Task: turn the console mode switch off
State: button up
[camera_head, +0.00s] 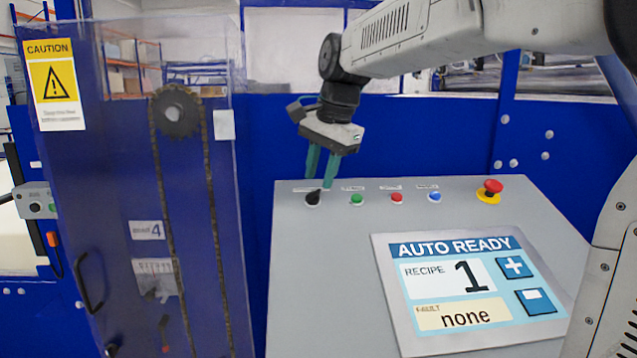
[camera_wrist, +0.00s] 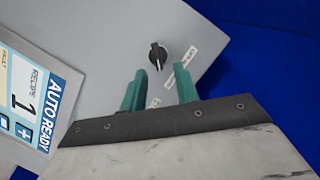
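The black mode switch (camera_head: 313,197) is a rotary knob at the far left of the row on the grey console (camera_head: 310,260). In the wrist view the switch (camera_wrist: 158,54) stands just beyond my fingertips, with a small white label beside it. My gripper (camera_head: 319,181) is above the console with its green fingers pointing down near the switch. In the wrist view the two fingers of my gripper (camera_wrist: 160,73) are apart with nothing between them. The knob does not look gripped. The label text is too small to read surely.
Green (camera_head: 357,199), red (camera_head: 397,198) and blue (camera_head: 435,197) buttons sit right of the switch, then a red emergency stop (camera_head: 493,187). A screen (camera_head: 470,285) reads AUTO READY, recipe 1, fault none. A clear guard door (camera_head: 190,230) with a chain stands left.

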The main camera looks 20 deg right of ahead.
aim_at(312, 196)
jog(key=shift+x, duration=1.45)
jog(key=shift+s, duration=0.1)
grip_shut()
